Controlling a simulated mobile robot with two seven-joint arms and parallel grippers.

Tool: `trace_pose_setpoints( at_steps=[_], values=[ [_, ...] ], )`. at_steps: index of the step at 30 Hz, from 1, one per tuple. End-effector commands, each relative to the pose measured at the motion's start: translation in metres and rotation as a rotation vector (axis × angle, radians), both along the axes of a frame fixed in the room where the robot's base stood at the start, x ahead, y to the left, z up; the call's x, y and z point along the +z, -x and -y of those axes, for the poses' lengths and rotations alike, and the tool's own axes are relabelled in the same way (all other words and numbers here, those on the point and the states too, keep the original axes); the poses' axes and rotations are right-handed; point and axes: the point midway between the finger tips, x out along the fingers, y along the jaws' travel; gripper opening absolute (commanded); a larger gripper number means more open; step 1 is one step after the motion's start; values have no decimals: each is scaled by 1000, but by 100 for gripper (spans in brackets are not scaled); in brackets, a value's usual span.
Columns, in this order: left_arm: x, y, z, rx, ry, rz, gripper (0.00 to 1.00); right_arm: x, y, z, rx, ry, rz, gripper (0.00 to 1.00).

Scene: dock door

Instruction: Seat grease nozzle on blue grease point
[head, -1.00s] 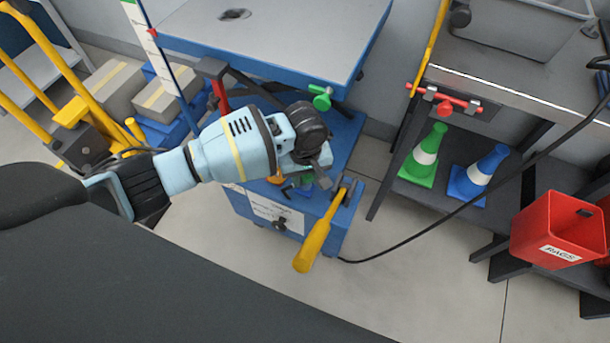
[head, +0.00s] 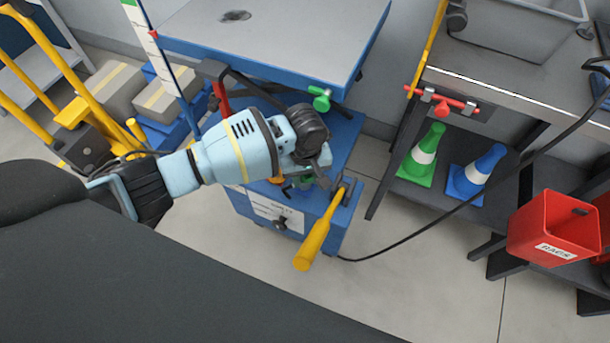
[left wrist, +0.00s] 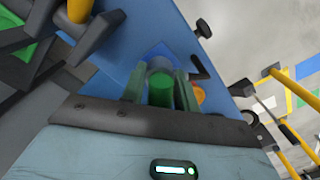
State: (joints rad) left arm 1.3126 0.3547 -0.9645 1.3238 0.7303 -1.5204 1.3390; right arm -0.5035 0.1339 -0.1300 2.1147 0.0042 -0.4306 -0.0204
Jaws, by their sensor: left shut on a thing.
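My left gripper (head: 322,178) reaches in over the low blue cabinet (head: 333,236), under the edge of the blue lift table. In the left wrist view its two grey-green fingers (left wrist: 159,88) are shut around a short cylinder, green below with a grey-blue collar on top, which I take to be the grease nozzle (left wrist: 159,94). A darker blue patch (left wrist: 160,51) shows just behind the collar, perhaps the blue grease point; I cannot tell whether they touch. An orange round part (left wrist: 198,95) sits beside the right finger. My right gripper is not in view.
A yellow-handled lever (head: 312,245) sticks out from the cabinet close to the gripper. The blue lift table (head: 270,35) overhangs it. A black cable (head: 430,225) runs right. A shelf with green (head: 421,157) and blue (head: 476,175) cones and a red rags bin (head: 548,230) stand right.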

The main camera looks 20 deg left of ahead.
Motion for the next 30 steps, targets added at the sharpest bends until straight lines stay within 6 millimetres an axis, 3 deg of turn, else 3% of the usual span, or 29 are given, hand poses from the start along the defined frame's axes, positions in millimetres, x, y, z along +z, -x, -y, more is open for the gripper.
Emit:
trace_pose_setpoints(
  at_steps=[21, 22, 24, 30],
  values=[
    [-12, 0, 0, 1, 1, 0, 0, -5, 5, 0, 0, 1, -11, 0],
    [-12, 0, 0, 1, 1, 0, 31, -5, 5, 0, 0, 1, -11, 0],
    [-12, 0, 0, 0, 1, 1, 39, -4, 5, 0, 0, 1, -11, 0],
    [-12, 0, 0, 0, 0, 0, 39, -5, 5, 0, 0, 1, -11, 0]
  ],
)
